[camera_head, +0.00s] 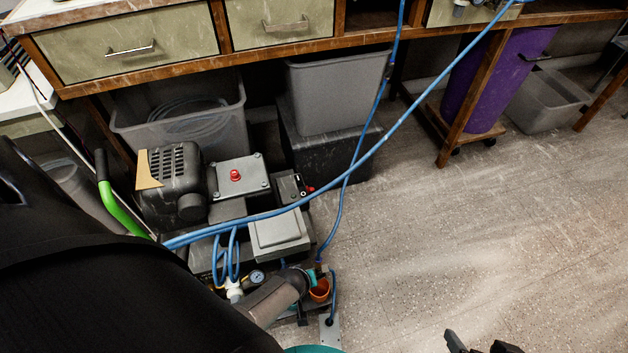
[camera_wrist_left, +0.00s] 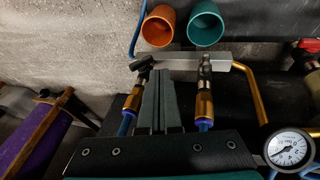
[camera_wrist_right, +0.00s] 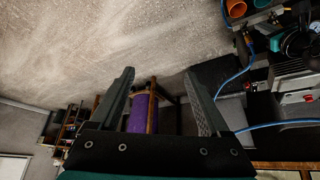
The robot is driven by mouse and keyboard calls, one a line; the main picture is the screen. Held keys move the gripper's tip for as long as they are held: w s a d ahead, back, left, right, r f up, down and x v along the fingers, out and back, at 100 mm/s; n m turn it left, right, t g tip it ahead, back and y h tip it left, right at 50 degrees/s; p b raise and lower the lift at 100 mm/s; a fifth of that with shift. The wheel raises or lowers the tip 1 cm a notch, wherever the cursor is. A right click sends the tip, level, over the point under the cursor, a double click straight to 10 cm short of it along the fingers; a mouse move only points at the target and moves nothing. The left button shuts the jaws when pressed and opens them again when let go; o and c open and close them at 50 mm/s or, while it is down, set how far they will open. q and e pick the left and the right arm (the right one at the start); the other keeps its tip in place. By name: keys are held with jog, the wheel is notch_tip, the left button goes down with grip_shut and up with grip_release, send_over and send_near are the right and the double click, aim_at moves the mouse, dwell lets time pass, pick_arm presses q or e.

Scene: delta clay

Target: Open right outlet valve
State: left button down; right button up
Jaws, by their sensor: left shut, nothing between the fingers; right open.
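In the left wrist view two brass outlet valves with blue hoses hang from a metal bar (camera_wrist_left: 222,60). The left one in the picture (camera_wrist_left: 145,97) has a dark handle (camera_wrist_left: 143,68) slanting across it; the right one (camera_wrist_left: 204,103) has a handle (camera_wrist_left: 205,66) seen roughly end-on or in line. I cannot tell which the task calls right. My left gripper (camera_wrist_left: 164,72) is shut and empty, its fingers between the two valves; contact cannot be told. My right gripper (camera_head: 481,343) is open and empty over bare floor, and its spread fingers show in the right wrist view (camera_wrist_right: 162,88).
An orange cup (camera_wrist_left: 159,25) and a teal cup (camera_wrist_left: 205,24) sit beyond the bar. A pressure gauge (camera_wrist_left: 289,148) is at the right. Blue hoses (camera_head: 345,172) cross the head view. A grey bin (camera_head: 337,95) stands under the bench. Floor at right is clear.

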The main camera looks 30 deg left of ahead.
aim_at(321, 277)
pick_arm(q)
jog(key=shift+w+d+f+b, duration=0.35)
jog(key=shift+w+f+b, duration=0.05)
jog(key=shift+f+b, duration=0.2)
jog(key=shift+w+d+f+b, duration=0.35)
jog(key=shift+f+b, duration=0.15)
jog(key=shift+b, duration=0.05)
pick_arm(e)
jog(key=w+a+t+y, duration=0.2)
jog(key=w+a+t, duration=0.1)
jog(key=a+t, duration=0.1)
jog(key=shift+w+a+y, duration=0.3)
jog(key=shift+w+a, duration=0.1)
jog(key=shift+a, duration=0.2)
jog(key=shift+n, duration=0.3)
pick_arm(q)
jog(key=shift+a, duration=0.1)
pick_arm(e)
jog(key=shift+d, duration=0.1)
